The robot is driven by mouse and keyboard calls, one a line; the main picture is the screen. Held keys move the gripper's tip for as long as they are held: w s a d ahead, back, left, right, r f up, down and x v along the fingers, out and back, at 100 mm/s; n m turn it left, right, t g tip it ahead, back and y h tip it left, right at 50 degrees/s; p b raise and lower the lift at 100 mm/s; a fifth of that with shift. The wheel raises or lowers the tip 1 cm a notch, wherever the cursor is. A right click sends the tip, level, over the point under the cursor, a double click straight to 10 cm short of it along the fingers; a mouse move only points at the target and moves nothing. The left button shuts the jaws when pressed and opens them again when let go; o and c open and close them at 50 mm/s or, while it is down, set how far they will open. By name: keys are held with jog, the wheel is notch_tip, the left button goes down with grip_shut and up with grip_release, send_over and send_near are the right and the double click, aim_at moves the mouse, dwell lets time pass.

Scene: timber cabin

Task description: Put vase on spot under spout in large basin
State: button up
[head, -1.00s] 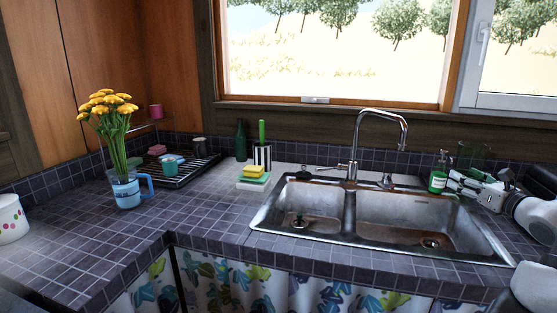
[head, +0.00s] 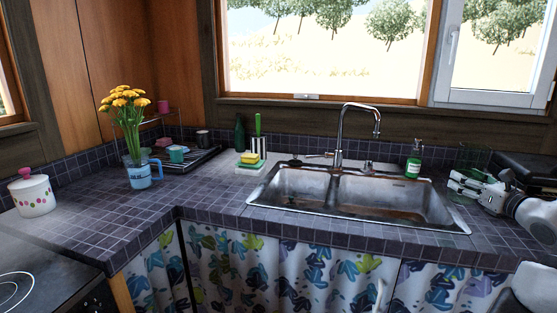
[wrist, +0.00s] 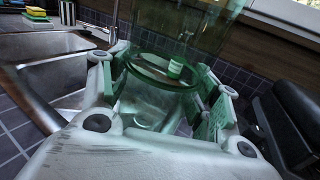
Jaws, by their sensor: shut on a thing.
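A clear green glass vase (wrist: 165,110) is held between the fingers of my gripper (wrist: 162,82) in the wrist view. In the head view the faint green vase (head: 473,157) stands up behind my gripper (head: 462,183), at the right of the sink; its lower part is hidden there. The chrome spout (head: 376,128) arches above the back of this basin. My gripper is to the right of the basin.
A green soap bottle (head: 414,160) stands behind the sink, left of my gripper. Sponges and a brush holder (head: 258,147) are left of the sink. A blue jug with yellow flowers (head: 137,174) and a dotted pot (head: 33,196) are farther left.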

jog(key=shift+s+d+r, duration=0.25)
jog(key=shift+s, duration=0.05)
jog(key=shift+w+d+m+h, duration=0.25)
jog(key=shift+m+h, duration=0.35)
jog(key=shift+h, duration=0.4)
jog(key=shift+w+a, duration=0.25)
jog(key=shift+a, duration=0.1)
jog(key=w+a+f+n+y, duration=0.1)
jog(key=w+a+f, duration=0.1)
jog(key=a, duration=1)
jog(key=w+a+f+n+y, duration=0.1)
jog(key=w+a+f+y, duration=0.1)
jog(key=a, duration=1.1)
jog(key=shift+w+a+f, duration=0.3)
jog(key=shift+w+f, duration=0.35)
jog(key=shift+w, duration=0.05)
